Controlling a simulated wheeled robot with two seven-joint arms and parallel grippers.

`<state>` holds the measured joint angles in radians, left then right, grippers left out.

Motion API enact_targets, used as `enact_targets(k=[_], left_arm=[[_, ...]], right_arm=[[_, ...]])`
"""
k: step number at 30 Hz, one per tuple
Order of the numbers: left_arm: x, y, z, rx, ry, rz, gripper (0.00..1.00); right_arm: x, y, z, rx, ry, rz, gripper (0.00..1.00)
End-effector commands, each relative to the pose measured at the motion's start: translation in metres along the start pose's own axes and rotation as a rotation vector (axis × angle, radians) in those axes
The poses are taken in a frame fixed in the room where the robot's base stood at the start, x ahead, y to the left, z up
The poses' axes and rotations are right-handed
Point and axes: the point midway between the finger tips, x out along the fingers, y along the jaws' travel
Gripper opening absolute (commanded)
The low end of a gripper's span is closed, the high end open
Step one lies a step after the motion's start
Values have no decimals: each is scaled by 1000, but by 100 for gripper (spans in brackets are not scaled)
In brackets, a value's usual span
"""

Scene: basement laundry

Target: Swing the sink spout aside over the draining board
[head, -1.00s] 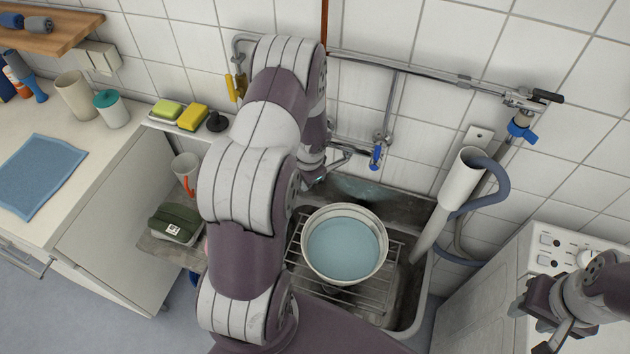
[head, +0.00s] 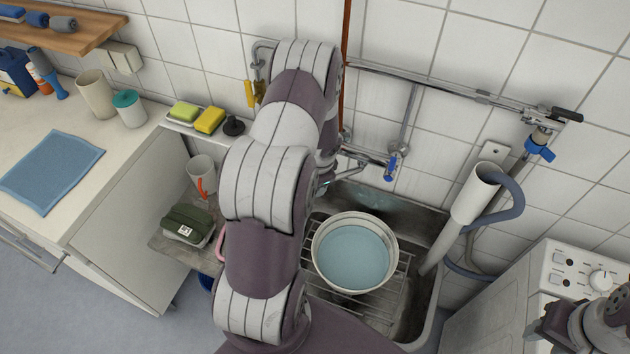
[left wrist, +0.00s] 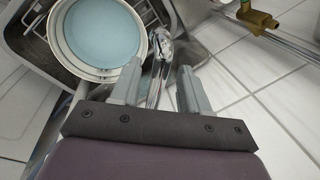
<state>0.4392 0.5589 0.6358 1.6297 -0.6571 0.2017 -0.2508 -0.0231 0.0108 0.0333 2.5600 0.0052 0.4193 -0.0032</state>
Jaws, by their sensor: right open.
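The metal sink spout (left wrist: 160,62) shows in the left wrist view, running between the two fingers of my left gripper (left wrist: 157,76). The fingers stand apart, with gaps visible on both sides of the spout. In the head view my left arm hides most of that gripper, and the spout (head: 347,172) shows only in part below the wall tap. The grey draining board (head: 170,246) lies left of the sink, partly behind my left arm. My right gripper (head: 540,338) is open and empty at the lower right, partly cut off.
A basin of bluish water (head: 355,257) stands on a wire rack in the sink (head: 428,318). A grey drain hose (head: 512,200) and a white machine (head: 560,272) are at right.

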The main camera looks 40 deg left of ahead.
Motion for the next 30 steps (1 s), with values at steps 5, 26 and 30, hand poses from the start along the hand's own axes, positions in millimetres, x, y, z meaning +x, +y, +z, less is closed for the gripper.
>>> enact_targets(k=[5,26,30], left_arm=[[-1,1,0,0,-1,1,45],[-126,1,0,1,0,0,45],[-127,1,0,1,-1,1,45]], right_arm=[[0,0,0,0,0,0,43],[-3,0,0,0,0,0,43],[-4,0,0,0,0,0,43]])
